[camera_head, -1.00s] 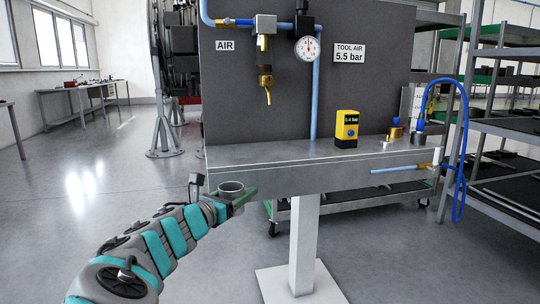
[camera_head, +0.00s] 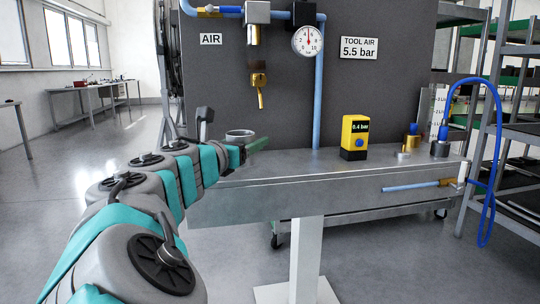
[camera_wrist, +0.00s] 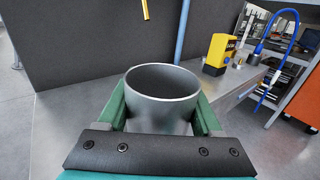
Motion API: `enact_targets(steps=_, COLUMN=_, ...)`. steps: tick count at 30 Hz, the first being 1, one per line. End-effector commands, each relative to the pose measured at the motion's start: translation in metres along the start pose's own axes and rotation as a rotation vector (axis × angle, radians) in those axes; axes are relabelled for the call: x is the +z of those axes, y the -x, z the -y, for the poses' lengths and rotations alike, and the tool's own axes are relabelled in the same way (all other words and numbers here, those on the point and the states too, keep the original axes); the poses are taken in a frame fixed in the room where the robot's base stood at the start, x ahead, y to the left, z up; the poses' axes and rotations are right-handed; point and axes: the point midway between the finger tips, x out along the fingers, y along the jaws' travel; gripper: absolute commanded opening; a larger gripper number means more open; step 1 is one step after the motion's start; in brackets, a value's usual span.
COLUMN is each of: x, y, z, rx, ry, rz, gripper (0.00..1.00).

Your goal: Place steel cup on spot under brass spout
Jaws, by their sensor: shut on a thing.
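The steel cup (camera_wrist: 162,110) is upright between the two green fingers of my gripper (camera_wrist: 160,108), which is shut on it. In the head view the cup (camera_head: 240,135) shows above the left end of the metal bench, with my gripper (camera_head: 250,147) around it. The brass spout (camera_head: 260,92) hangs down on the dark panel, to the right of the cup and higher up. Its tip also shows at the top of the wrist view (camera_wrist: 145,9), beyond the cup. The spot under the spout cannot be made out on the bench top.
The metal bench (camera_head: 300,170) has free room in its middle. A yellow gauge box (camera_head: 354,137) stands to the right, with small metal and brass fittings beyond it. A dark panel (camera_head: 390,100) stands behind, carrying a dial gauge (camera_head: 308,40). A blue hose (camera_head: 497,130) loops at the right.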

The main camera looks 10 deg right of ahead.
Motion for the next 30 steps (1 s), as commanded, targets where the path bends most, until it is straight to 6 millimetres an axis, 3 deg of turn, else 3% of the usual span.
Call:
enact_targets(steps=12, x=-0.011, y=-0.096, z=-0.017, rx=-0.003, ry=0.0, rz=-0.003, gripper=0.1)
enact_targets(steps=17, x=-0.014, y=-0.127, z=-0.022, rx=-0.003, ry=0.001, rz=-0.002, gripper=0.1)
enact_targets(steps=28, x=-0.015, y=-0.153, z=-0.027, rx=-0.002, ry=0.0, rz=0.0, gripper=0.1)
enact_targets(steps=30, x=-0.028, y=-0.151, z=-0.027, rx=-0.001, ry=0.002, rz=0.001, gripper=0.1)
